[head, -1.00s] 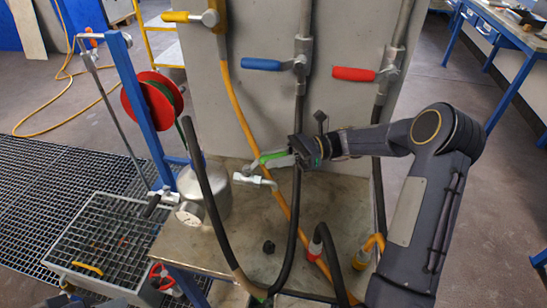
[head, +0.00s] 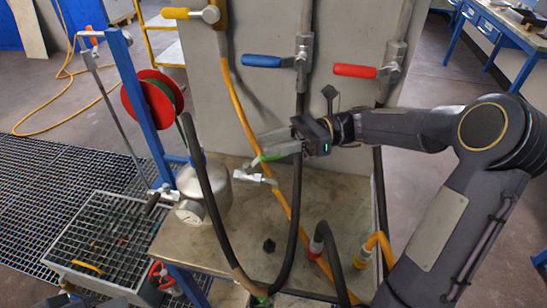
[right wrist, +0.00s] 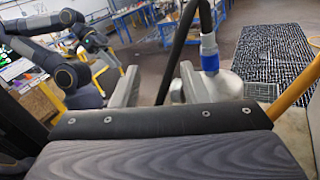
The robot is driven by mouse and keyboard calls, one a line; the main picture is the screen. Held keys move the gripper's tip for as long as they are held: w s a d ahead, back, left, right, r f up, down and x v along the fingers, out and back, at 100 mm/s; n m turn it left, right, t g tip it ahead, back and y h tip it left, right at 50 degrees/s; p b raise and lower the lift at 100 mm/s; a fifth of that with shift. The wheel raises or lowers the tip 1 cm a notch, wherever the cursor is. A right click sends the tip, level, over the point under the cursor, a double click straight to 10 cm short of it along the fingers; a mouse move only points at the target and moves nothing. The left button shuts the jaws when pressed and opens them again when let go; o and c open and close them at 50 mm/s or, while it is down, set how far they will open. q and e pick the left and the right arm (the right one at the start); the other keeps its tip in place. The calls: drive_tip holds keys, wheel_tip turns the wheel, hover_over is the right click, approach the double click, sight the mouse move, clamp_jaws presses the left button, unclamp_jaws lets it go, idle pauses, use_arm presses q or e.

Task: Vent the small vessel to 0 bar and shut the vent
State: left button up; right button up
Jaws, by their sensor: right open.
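The small vessel (head: 205,200) is a dull metal pot on the bench top, with a round gauge (head: 189,212) at its front; its reading is too small to tell. A silvery valve (head: 250,178) sticks out to its right. A green handle (head: 266,158) shows just above this valve, partly hidden by my right gripper (head: 268,146). The gripper is open; I cannot tell whether its fingers touch the handle. In the right wrist view its fingers (right wrist: 158,80) stand apart, with a black hose and the vessel's lid (right wrist: 228,88) beyond.
A black hose (head: 208,190) loops in front of the vessel. Yellow (head: 188,13), blue (head: 262,61) and red (head: 354,71) handles sit on the upright panel. A hose reel (head: 147,98) and a grated tray (head: 100,245) are at left.

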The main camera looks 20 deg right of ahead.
drive_tip(key=s+a+r, duration=0.2)
drive_tip(key=s+r, duration=0.1)
drive_tip(key=s, duration=0.4)
drive_tip(key=shift+s+a+r, duration=0.2)
drive_tip(key=shift+s+a, duration=0.1)
drive_tip(key=shift+a, duration=0.05)
drive_tip(key=shift+c, duration=0.4)
